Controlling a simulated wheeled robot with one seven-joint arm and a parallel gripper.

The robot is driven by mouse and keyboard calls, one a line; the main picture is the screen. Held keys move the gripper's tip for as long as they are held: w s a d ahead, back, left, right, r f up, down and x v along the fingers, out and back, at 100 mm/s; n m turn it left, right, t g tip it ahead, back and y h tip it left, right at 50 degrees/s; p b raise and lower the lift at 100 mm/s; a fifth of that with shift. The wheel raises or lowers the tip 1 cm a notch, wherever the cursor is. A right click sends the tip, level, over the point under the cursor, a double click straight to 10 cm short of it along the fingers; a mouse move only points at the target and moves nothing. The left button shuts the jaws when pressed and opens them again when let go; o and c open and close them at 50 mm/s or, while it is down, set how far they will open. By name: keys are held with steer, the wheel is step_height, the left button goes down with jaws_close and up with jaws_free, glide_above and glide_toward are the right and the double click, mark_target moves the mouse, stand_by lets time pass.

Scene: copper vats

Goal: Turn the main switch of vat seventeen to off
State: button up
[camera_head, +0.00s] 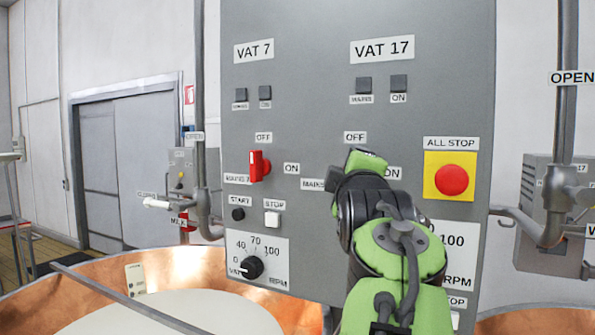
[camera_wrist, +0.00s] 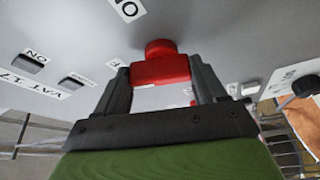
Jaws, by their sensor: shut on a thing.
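The VAT 17 label (camera_head: 382,49) marks the right half of the grey panel (camera_head: 320,110). Below it are the OFF label (camera_head: 355,137) and the partly covered ON label (camera_head: 393,173). In the head view my arm hides vat 17's main switch. In the wrist view the red main switch (camera_wrist: 160,70) sits on the panel between my two fingers. My gripper (camera_wrist: 160,66) is shut on its red handle. The wrist view is turned: ON is at the top, and a partly hidden label is by the left finger. I cannot tell which label the handle points at.
The red vat 7 switch (camera_head: 258,166) is left of my arm. The red ALL STOP button (camera_head: 454,180) on yellow is close to its right. A vat 7 speed knob (camera_head: 252,267) is lower left. A copper vat (camera_head: 190,265) with a rail is below.

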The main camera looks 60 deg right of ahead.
steer(key=shift+n+y+p, duration=0.4)
steer(key=shift+n+y, duration=0.3)
steer(key=shift+n, duration=0.9)
steer(key=shift+w+g, duration=0.1)
steer(key=shift+g, duration=0.3)
steer(key=o, duration=1)
steer(key=shift+o, duration=0.2)
